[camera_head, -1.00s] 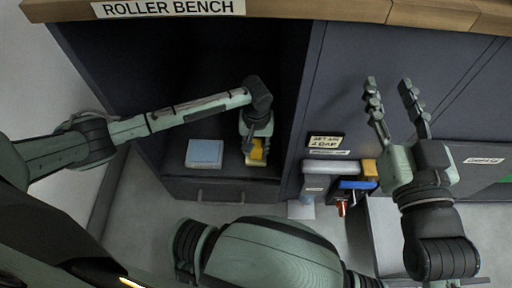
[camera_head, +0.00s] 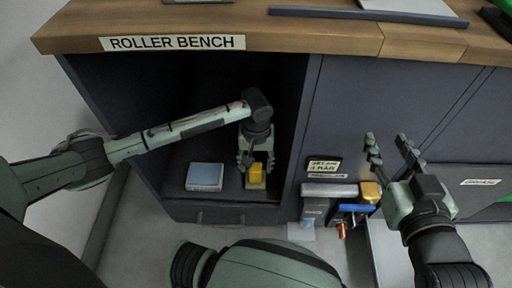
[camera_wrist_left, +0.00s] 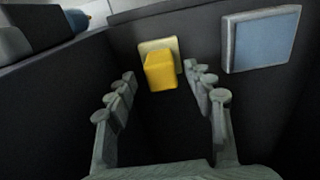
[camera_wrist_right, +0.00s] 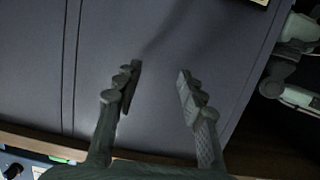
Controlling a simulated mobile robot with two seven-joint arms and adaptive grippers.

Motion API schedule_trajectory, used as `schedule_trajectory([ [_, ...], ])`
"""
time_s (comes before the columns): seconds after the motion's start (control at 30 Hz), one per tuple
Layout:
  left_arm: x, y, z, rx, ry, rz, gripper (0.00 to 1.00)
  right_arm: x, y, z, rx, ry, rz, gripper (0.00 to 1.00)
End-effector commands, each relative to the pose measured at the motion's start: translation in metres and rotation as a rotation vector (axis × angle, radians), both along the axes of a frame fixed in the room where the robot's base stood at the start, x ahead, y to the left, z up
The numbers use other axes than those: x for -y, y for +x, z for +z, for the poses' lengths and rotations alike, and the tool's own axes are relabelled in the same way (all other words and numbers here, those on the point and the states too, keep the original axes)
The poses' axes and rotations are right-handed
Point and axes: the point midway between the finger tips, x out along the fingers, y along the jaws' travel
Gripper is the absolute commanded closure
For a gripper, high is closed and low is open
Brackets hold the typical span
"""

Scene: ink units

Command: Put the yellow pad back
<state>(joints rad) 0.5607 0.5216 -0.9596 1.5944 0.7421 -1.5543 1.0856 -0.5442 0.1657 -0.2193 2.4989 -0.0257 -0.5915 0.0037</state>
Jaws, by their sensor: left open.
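The yellow pad (camera_head: 256,172) stands on a pale yellow plate (camera_head: 255,185) inside the open cabinet under the bench. In the left wrist view the yellow pad (camera_wrist_left: 160,71) is beyond the fingertips, in front of the pale plate (camera_wrist_left: 174,46). My left gripper (camera_head: 252,165) is open above and around the pad's near space; in its wrist view the fingers are apart with nothing between them. My right gripper (camera_head: 391,140) is open and empty in front of the closed cabinet panel.
The cabinet's side walls stand close around my left arm. A rack with a grey roller (camera_head: 329,190), a blue part (camera_head: 357,208) and another yellow block (camera_head: 370,191) hangs right of the opening. The bench top (camera_head: 330,38) overhangs above.

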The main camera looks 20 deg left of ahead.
Motion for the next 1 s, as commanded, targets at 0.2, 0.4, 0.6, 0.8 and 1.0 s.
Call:
schedule_trajectory([
  [0.2, 0.0, 0.001, 0.043, 0.003, -0.001, 0.0, 0.47, 0.03, -0.013, -0.04, -0.212, -0.09, -0.052, 0.6],
  [0.4, 0.0, 0.001, 0.067, 0.001, -0.001, 0.001, 0.47, 0.05, -0.027, -0.065, -0.349, -0.143, -0.089, 0.6],
  [0.6, 0.0, 0.0, 0.077, 0.0, 0.0, 0.001, 0.47, 0.06, -0.034, -0.076, -0.406, -0.164, -0.105, 0.6],
  [0.8, 0.0, 0.001, 0.078, 0.0, 0.0, 0.001, 0.47, 0.061, -0.035, -0.077, -0.413, -0.166, -0.106, 0.6],
  [1.0, 0.004, -0.002, 0.076, 0.006, -0.01, -0.011, 0.47, 0.06, -0.035, -0.077, -0.412, -0.166, -0.106, 0.6],
])
